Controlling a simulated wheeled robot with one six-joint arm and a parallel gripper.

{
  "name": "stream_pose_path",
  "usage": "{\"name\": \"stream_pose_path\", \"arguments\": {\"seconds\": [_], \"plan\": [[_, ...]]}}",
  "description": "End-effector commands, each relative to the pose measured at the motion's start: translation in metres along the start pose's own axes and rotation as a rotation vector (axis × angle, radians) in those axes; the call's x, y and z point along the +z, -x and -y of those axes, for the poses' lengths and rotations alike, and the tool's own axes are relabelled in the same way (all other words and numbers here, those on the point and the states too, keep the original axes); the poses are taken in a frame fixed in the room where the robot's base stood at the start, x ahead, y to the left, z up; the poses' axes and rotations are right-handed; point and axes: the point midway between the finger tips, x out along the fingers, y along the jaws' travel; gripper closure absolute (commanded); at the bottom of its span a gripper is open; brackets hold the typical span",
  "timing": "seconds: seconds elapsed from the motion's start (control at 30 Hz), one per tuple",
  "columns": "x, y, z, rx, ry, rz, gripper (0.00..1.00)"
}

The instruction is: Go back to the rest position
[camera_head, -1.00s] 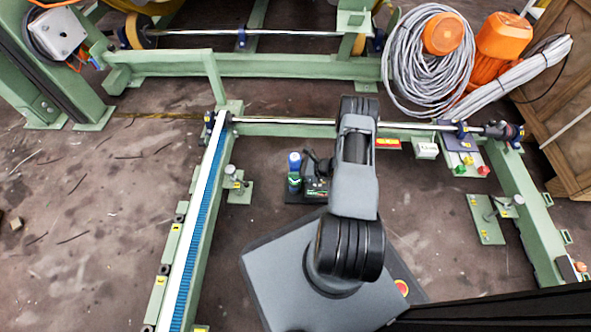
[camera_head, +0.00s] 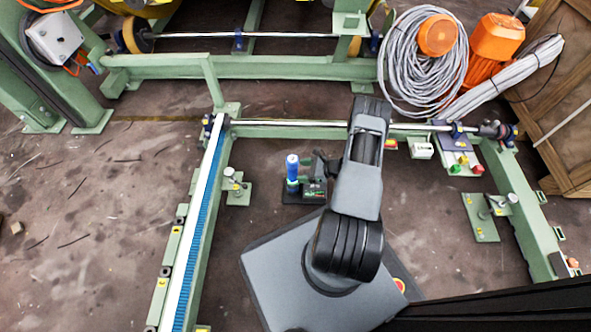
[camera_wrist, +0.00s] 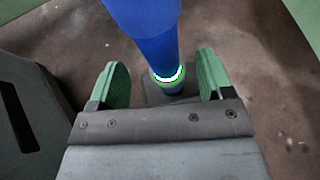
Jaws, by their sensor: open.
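My gripper (camera_wrist: 160,72) is open in the wrist view, with one green finger on each side and a gap between them. A blue cylinder (camera_wrist: 148,28) with a glowing green-white ring stands between and beyond the fingers; I cannot tell whether it touches them. In the head view a blue upright piece (camera_head: 292,167) stands on a dark base (camera_head: 303,195), left of my arm. My arm reaches forward from my grey base, and it largely hides my gripper in that view.
A green frame with a blue-striped rail (camera_head: 195,235) runs along the left. A steel bar (camera_head: 285,123) crosses ahead. Coiled grey cable (camera_head: 420,75) and orange parts (camera_head: 497,37) lie at the back right. Green brackets (camera_head: 482,217) stand at the right. Open floor (camera_head: 70,220) lies left.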

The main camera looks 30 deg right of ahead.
Motion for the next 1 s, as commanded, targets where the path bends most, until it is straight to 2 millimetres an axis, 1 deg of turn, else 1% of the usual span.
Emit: {"name": "stream_pose_path", "arguments": {"seconds": [0.03, 0.2, 0.4, 0.5, 0.6, 0.83, 0.87, 0.93, 0.97, 1.0], "plan": [[0.004, 0.014, 0.001, -0.005, -0.001, 0.000, 0.26], [0.003, 0.047, 0.001, -0.004, 0.000, 0.000, 0.26], [0.002, 0.075, 0.001, -0.002, 0.001, 0.001, 0.26], [0.002, 0.083, 0.001, -0.002, 0.000, 0.001, 0.26], [0.001, 0.088, 0.000, 0.000, 0.001, 0.001, 0.26], [0.003, 0.090, 0.001, 0.003, 0.004, 0.000, 0.26], [0.006, 0.091, 0.001, 0.007, 0.009, -0.002, 0.26], [0.022, 0.095, 0.003, 0.026, 0.035, -0.012, 0.26], [0.033, 0.097, 0.005, 0.041, 0.055, -0.020, 0.26], [0.052, 0.100, 0.007, 0.066, 0.087, -0.033, 0.26]]}}
